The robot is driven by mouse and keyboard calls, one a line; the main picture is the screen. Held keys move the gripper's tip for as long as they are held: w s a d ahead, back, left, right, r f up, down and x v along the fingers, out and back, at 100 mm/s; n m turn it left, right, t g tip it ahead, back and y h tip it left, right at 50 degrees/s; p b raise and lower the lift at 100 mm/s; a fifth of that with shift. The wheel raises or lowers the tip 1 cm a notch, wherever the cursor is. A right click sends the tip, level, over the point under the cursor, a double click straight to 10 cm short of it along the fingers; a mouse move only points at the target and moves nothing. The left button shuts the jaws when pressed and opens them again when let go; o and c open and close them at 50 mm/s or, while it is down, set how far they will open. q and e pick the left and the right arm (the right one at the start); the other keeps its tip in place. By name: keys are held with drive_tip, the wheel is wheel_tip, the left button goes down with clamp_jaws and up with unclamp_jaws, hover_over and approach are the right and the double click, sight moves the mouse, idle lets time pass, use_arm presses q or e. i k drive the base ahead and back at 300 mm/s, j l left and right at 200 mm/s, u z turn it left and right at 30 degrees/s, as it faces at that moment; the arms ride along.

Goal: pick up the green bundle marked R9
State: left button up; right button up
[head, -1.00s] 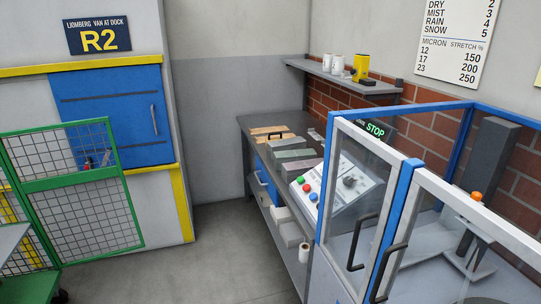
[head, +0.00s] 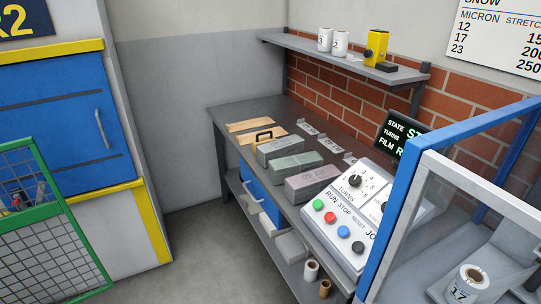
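A dull green bundle (head: 298,166) lies on the grey workbench (head: 225,119), in the middle of a row of three block-shaped bundles. Any marking on it is too small to read. A grey bundle (head: 279,148) lies behind it and a pinkish-grey bundle (head: 312,184) lies in front of it. Neither of my grippers shows in the head view.
A sloped control panel (head: 345,215) with coloured buttons stands just right of the bundles. A glazed machine enclosure (head: 400,200) fills the right side. A shelf (head: 350,66) hangs above the bench. Open floor (head: 215,240) lies left of the bench; a green mesh cage (head: 45,230) stands at far left.

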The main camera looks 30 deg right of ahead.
sight(279, 169)
drive_tip(key=i+z, duration=0.25)
drive_tip(key=i, duration=0.15)
drive_tip(key=i+j+z, duration=0.2)
drive_tip(key=i, duration=0.15)
drive_tip(key=i+j+z, duration=0.45)
drive_tip(key=i+z, duration=0.25)
drive_tip(key=i+j+z, duration=0.3)
drive_tip(key=z, duration=0.15)
